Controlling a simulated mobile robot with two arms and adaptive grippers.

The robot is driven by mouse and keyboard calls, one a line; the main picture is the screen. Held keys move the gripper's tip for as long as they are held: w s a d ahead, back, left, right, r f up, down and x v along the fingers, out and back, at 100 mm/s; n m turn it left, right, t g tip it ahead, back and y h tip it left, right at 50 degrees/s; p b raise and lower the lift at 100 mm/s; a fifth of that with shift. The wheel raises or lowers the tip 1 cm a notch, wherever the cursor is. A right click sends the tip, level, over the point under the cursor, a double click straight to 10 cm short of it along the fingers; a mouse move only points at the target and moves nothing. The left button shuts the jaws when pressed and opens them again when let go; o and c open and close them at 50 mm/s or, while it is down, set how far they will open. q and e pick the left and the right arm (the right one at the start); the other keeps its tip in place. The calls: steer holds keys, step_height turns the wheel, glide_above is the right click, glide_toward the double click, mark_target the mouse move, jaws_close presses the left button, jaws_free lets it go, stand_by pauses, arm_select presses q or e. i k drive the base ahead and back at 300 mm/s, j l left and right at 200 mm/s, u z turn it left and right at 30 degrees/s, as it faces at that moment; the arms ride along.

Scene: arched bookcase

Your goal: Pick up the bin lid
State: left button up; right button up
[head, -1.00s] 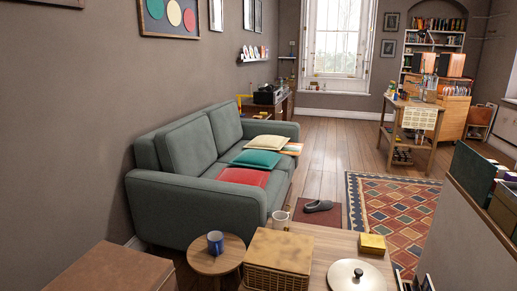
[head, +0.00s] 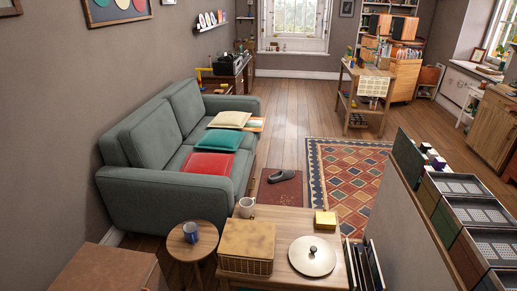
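A round cream lid (head: 312,256) with a dark knob on top lies flat on a light wooden table (head: 285,222) at the bottom centre of the head view. I cannot tell whether it is the bin lid; no bin that it fits is clearly seen. Neither of my grippers is in the head view.
On the same table are a wicker box (head: 247,246), a white mug (head: 246,207) and a small yellow box (head: 325,220). A round side table (head: 192,252) holds a blue mug (head: 190,231). A grey sofa (head: 125,198) stands left. Open floor (head: 285,110) lies beyond.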

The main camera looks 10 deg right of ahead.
mark_target(311, 256)
steer(key=z, duration=0.45)
steer(key=i+z, duration=0.15)
steer(key=z, duration=0.3)
steer(key=j+z, duration=0.1)
steer(key=z, duration=0.35)
steer(key=i+j+z, duration=0.1)
steer(key=z, duration=0.35)
steer(key=j+z, duration=0.1)
steer(key=z, duration=0.35)
